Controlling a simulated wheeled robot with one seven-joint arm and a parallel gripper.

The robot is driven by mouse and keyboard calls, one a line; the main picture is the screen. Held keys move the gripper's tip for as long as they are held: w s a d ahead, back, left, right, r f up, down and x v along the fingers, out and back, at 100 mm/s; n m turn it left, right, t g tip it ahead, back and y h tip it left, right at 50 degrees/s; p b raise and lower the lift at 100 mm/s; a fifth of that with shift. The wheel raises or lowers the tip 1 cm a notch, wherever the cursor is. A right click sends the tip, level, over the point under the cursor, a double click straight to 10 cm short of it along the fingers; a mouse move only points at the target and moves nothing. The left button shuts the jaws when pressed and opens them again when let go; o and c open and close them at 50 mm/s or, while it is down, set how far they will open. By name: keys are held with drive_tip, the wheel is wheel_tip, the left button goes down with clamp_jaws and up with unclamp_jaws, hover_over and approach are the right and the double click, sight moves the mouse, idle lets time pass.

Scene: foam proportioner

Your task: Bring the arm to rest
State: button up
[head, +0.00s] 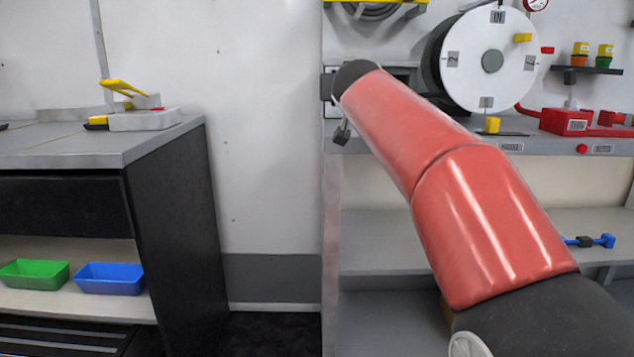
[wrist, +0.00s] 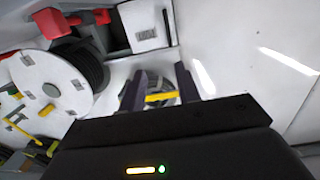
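My red arm (head: 470,205) reaches from the lower right up toward the back wall in the head view. My gripper shows in the wrist view (wrist: 158,88), its two dark fingers apart with a clear gap. Nothing is held between them. A yellow bar and a coiled hose show through the gap, and they look like background beyond the fingertips. In the head view the gripper is mostly hidden behind the end of my arm.
A large white drum (head: 490,60) stands on the right counter, close to my arm. Red parts (head: 566,121) sit beside it. The left bench (head: 150,140) carries a yellow-handled device (head: 143,119). Green (head: 35,273) and blue (head: 110,278) bins sit below. Open floor lies between the benches.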

drive_tip(key=s+d+f+g+p, duration=0.2)
drive_tip(key=s+d+f, duration=0.15)
drive_tip(key=s, duration=0.25)
drive_tip(key=s+d+f+g+h+p, duration=0.1)
drive_tip(key=s+d+f+g, duration=0.1)
drive_tip(key=s+f, duration=0.35)
drive_tip(key=s+d+f+g+p, duration=0.2)
drive_tip(key=s+d+f, duration=0.1)
drive_tip(key=s, duration=0.4)
drive_tip(key=s+f+g+y+p, duration=0.1)
drive_tip(key=s+f+g+p, duration=0.2)
drive_tip(key=s+f, duration=1.4)
drive_tip(key=s+g, duration=0.2)
drive_tip(key=s, duration=0.2)
drive_tip(key=shift+s+d+f+g, duration=0.3)
